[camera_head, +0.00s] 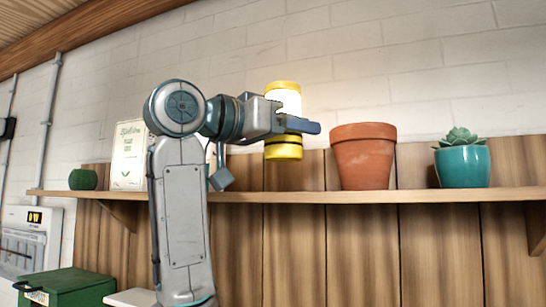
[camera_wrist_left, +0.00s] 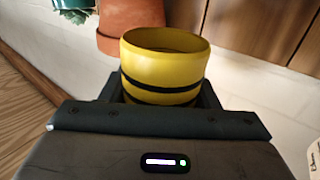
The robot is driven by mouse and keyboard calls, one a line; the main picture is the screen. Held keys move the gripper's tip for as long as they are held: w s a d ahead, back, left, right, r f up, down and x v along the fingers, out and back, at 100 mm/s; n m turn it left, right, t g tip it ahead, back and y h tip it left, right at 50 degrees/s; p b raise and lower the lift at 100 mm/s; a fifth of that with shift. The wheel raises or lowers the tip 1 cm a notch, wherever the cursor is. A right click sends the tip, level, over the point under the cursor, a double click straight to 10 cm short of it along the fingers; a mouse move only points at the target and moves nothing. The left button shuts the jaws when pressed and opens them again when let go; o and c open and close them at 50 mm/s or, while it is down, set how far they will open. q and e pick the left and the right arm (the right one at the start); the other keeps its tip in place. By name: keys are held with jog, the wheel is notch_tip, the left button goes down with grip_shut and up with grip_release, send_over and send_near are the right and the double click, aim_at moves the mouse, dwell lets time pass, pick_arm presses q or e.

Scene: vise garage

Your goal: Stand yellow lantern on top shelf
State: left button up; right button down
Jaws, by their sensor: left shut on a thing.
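The yellow lantern (camera_head: 283,150) has yellow ends and a pale, glowing middle. My left gripper (camera_head: 300,124) is shut around its middle and holds it upright in front of the wall. In the head view its lower end shows above the line of the top shelf (camera_head: 300,196); I cannot tell how far it is from the board in depth. In the left wrist view the lantern's yellow end (camera_wrist_left: 165,65) with dark bands stands between the fingers. My right gripper is not in view.
A terracotta pot (camera_head: 363,156) stands on the shelf right of the lantern, with a teal succulent pot (camera_head: 462,166) farther right. A green box (camera_head: 66,287) is below.

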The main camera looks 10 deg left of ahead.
pick_arm(q)
jog(key=w+a+p, duration=0.1)
jog(key=w, duration=0.2)
jog(key=w+a+p, duration=0.1)
jog(key=w, duration=0.2)
jog(key=w+a+f+p, duration=0.1)
jog(key=w+p, duration=0.1)
jog(key=w, duration=0.1)
jog(key=shift+w, duration=0.1)
jog(key=shift+w+a+f, duration=0.1)
jog(key=shift+w+a, duration=0.05)
jog(key=shift+a, duration=0.1)
jog(key=shift+s+a, duration=0.2)
jog(key=shift+s, duration=0.05)
jog(key=shift+s+a+f+p, duration=0.15)
jog(key=shift+s+a+p, duration=0.1)
jog(key=shift+p, duration=0.2)
jog(key=f+p, duration=0.1)
jog(key=w+f+p, duration=0.1)
jog(key=shift+f, duration=0.4)
jog(key=shift+w+d+f, duration=0.1)
jog(key=shift+f, duration=0.25)
jog(key=shift+s, duration=0.4)
jog(key=o, duration=0.7)
jog(key=shift+f, duration=0.1)
jog(key=o, duration=0.5)
jog(key=shift+w, duration=0.2)
